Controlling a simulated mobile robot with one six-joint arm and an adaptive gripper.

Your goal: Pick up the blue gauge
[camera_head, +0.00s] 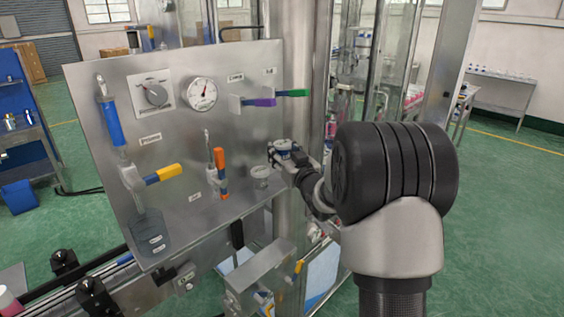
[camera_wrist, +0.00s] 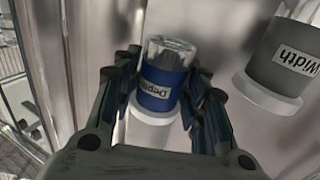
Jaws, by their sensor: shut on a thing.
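The blue gauge (camera_wrist: 160,88) is a short cylinder with a blue band, a clear or metallic top and a white label that appears upside down in the wrist view. My gripper (camera_wrist: 163,95) is shut on it, with one dark finger on each side. In the head view the gauge (camera_head: 282,146) shows small between the fingers of my gripper (camera_head: 285,156), close to the right part of the metal panel. A white round base shows just below the gauge in the wrist view. I cannot tell whether the gauge touches it.
A grey gauge labelled "Width" (camera_wrist: 285,55) stands to the right in the wrist view, on a white round base. The metal panel (camera_head: 200,130) carries a dial, a knob and coloured valve handles. A steel post (camera_head: 308,80) rises behind my gripper.

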